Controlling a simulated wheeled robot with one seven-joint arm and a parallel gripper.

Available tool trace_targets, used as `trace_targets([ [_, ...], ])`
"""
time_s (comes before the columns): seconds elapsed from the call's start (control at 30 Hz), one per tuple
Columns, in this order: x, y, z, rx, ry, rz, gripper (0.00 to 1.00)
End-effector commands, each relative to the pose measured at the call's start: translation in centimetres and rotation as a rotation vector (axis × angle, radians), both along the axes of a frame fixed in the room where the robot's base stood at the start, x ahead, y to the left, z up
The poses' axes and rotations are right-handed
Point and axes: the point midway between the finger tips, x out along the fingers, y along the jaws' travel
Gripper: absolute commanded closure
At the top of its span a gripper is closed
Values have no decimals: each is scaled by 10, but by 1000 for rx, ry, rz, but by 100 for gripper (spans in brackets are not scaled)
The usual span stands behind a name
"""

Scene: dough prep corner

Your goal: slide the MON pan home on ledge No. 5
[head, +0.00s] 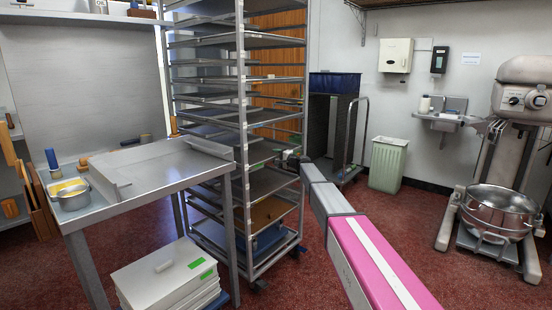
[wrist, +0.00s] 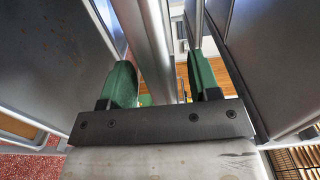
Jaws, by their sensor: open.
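A tall metal rack (head: 240,130) holds several flat grey pans on ledges. I cannot read a MON label or a ledge number, so I cannot tell which pan or ledge is which. My gripper (head: 288,157) is at the rack's right side, small and partly lost against the pans in the head view. In the wrist view my gripper (wrist: 163,82) has its two green fingers apart. A grey metal bar (wrist: 157,45) runs through the gap between them; whether it touches either finger is unclear. Broad grey sheet surfaces (wrist: 50,60) lie on both sides.
A steel table (head: 160,165) with a pot (head: 72,196) stands left of the rack, with white lidded boxes (head: 165,275) below. A green bin (head: 388,165) and a mixer (head: 500,150) stand to the right. Red floor is open between rack and mixer.

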Motion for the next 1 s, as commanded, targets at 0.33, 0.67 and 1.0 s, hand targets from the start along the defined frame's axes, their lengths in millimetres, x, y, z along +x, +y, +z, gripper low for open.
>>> trace_targets([
  [0.33,-16,-20,0,0,0,0,44],
  [0.67,-29,-38,0,0,0,0,44],
  [1.0,-42,-57,0,0,0,0,44],
])
